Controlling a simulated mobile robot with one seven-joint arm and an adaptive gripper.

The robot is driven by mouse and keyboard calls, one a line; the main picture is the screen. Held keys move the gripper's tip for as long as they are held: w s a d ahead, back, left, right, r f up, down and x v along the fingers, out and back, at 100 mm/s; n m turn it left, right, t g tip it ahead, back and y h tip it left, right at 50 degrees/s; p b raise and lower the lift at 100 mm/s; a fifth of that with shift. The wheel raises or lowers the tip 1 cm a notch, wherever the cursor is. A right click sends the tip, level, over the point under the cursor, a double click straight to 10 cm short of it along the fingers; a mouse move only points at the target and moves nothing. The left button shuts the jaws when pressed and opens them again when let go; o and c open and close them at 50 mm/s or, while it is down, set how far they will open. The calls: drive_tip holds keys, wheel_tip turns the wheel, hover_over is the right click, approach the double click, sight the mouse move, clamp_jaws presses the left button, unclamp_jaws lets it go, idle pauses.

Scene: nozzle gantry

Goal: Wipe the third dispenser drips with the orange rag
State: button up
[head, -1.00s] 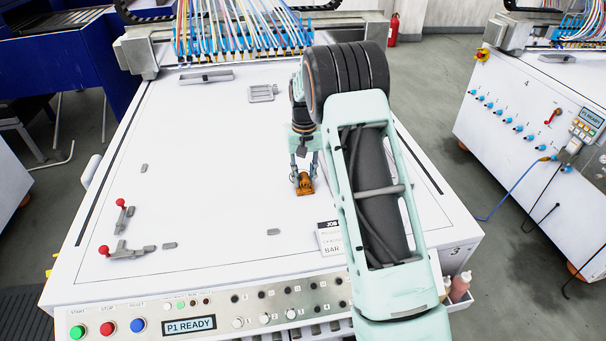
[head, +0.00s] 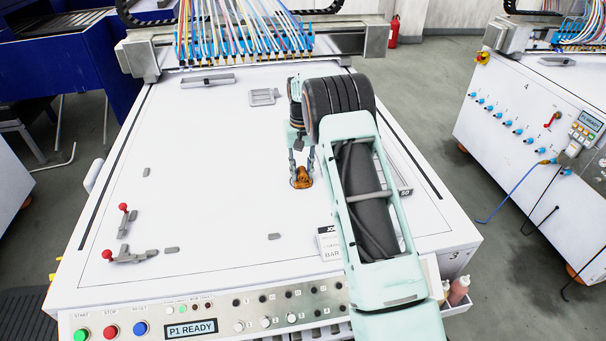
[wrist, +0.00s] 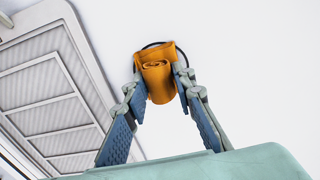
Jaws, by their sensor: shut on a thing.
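The orange rag (head: 302,178) is folded into a small bundle at my gripper's tips, over the white table top of the machine marked 3 (head: 200,170). In the wrist view the rag (wrist: 157,83) is pinched between both fingers of my gripper (wrist: 158,92). A thin dark curved line (wrist: 153,44) shows on the white surface just beyond the rag; I cannot tell whether it is a mark or a drip. I cannot tell if the rag touches the table. My arm hides part of the table's right side. No drips are clearly visible.
Coloured hoses and blue nozzles (head: 250,45) hang from the gantry at the back. Red-knobbed clamps (head: 124,222) are at the left, and a small grated plate (head: 264,97) lies behind the gripper. A framed grille (wrist: 50,85) fills the wrist view's left. The table's middle left is mostly clear.

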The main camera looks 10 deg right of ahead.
drive_tip(key=shift+w+f, duration=0.1)
drive_tip(key=shift+w, duration=0.8)
drive_tip(key=shift+r+p, duration=1.85)
drive_tip(key=shift+r, duration=1.2)
drive_tip(key=shift+r+p, duration=0.95)
drive_tip(key=shift+r, duration=0.55)
